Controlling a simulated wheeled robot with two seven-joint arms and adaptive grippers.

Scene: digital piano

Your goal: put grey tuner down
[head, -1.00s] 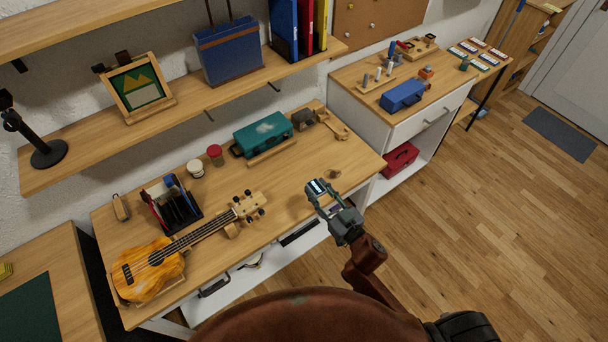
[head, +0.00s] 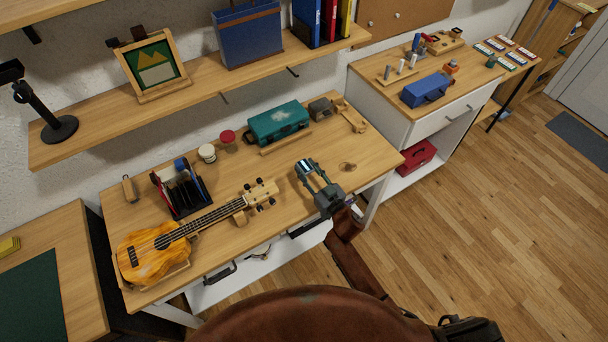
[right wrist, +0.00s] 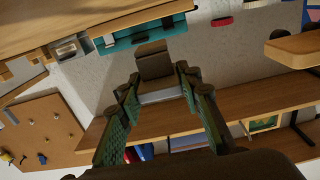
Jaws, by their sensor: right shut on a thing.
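My right gripper (head: 308,168) is above the right part of the wooden workbench (head: 225,165), to the right of the ukulele head. It is shut on the grey tuner (right wrist: 156,64), which shows between the fingertips in the right wrist view as a dark block with a lighter grey part. In the head view the tuner is small, with a pale top face, and partly hidden by the fingers. I cannot tell its exact height above the bench. My left gripper is out of view.
An orange ukulele (head: 150,255) rests on the bench, beside a dark divided rack (head: 178,192). A teal case (head: 277,122), a small grey box (head: 320,108) and a wooden stand (head: 352,116) line the back. Bare wood surrounds the gripper. A shelf (head: 200,92) overhangs behind.

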